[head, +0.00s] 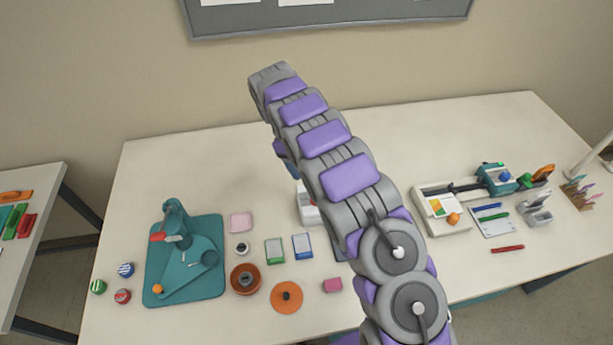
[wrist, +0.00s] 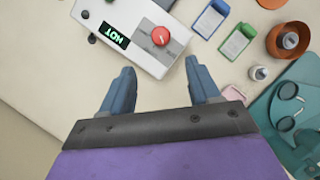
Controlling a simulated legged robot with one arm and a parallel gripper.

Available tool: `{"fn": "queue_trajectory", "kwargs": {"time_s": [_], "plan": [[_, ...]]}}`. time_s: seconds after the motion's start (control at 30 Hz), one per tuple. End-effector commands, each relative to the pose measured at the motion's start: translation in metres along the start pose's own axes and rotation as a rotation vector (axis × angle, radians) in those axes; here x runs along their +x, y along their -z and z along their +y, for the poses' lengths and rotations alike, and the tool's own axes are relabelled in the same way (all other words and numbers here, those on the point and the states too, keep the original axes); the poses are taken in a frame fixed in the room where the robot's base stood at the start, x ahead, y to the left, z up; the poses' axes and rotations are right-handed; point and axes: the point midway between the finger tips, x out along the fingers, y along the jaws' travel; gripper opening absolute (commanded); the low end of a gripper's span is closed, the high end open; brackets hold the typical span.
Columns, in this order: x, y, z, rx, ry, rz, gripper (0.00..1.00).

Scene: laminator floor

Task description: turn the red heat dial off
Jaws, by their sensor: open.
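The red heat dial (wrist: 160,36) is a round red knob with a pale pointer mark on the top face of a light grey laminator (wrist: 125,30). Beside the dial a black display (wrist: 115,36) shows green letters reading HOT. My gripper (wrist: 158,78) is open and empty in the wrist view, its two blue fingers apart, with the dial just beyond the gap between the fingertips. In the head view my arm hides most of the laminator; only a pale part of it (head: 308,212) shows left of the arm.
Green (wrist: 235,42) and blue (wrist: 210,20) labelled items lie beside the laminator. A teal press board (head: 185,262), terracotta bowl (head: 246,279) and orange disc (head: 287,298) stand to the left. A white trimmer-like device (head: 440,208) stands right. Bare table (head: 470,130) lies at the back.

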Motion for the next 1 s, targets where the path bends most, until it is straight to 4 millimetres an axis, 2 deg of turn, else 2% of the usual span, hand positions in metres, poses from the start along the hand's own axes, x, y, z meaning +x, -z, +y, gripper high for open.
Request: {"fn": "queue_trajectory", "kwargs": {"time_s": [0.13,0.4,1.0], "plan": [[-0.023,0.001,0.000,0.000,-0.001,0.003,0.61],[-0.044,0.001,0.000,-0.001,0.001,-0.001,0.61],[-0.050,0.000,0.000,0.000,0.002,-0.004,0.61]]}}
